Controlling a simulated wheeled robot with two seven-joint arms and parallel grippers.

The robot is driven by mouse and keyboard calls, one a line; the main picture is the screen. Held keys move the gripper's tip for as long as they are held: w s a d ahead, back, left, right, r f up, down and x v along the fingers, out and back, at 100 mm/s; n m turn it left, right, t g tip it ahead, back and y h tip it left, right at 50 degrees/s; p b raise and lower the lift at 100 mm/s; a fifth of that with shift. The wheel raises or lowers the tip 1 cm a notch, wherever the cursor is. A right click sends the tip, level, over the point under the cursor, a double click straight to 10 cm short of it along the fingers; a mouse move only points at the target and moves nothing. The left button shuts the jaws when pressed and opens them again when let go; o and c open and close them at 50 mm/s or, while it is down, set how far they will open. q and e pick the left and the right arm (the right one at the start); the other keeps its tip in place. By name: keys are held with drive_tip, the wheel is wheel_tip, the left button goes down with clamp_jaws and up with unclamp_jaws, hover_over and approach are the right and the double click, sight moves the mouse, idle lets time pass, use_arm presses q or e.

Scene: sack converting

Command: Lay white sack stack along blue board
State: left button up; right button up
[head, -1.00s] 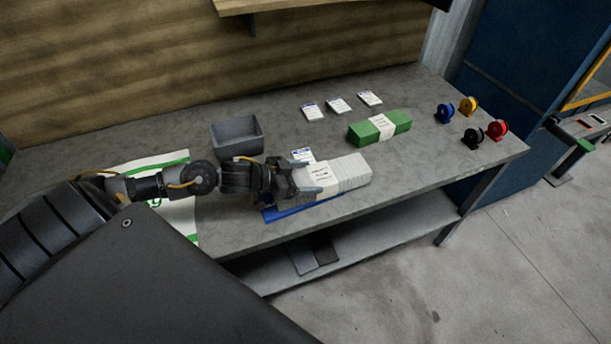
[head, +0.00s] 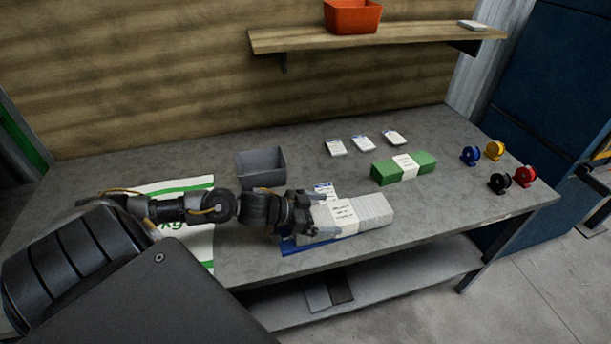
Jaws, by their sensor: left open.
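The white sack stack (head: 374,208) lies on the grey table with a printed paper band around its middle. It lies lengthwise beside the blue board (head: 297,246), which shows as a strip along its near left side; part of the board is hidden by the stack and my gripper. My left gripper (head: 318,212) is open at the left end of the stack, its fingers close to the banded part. Whether the fingers touch the stack I cannot tell. My right gripper does not show.
A green banded stack (head: 420,170) lies behind to the right. Several coloured spools (head: 492,151) stand at the right end. A grey bin (head: 261,167), white cards (head: 363,143) and a printed white sack (head: 196,240) are also on the table (head: 440,215). A shelf (head: 400,35) hangs above.

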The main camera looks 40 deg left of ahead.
use_arm(q)
drive_tip(key=v, duration=0.9)
drive_tip(key=shift+s, duration=0.15)
drive_tip(key=shift+p+v, duration=0.6)
drive_tip(key=shift+v, duration=0.4)
drive_tip(key=shift+a, duration=0.1)
drive_tip(key=shift+r, duration=0.1)
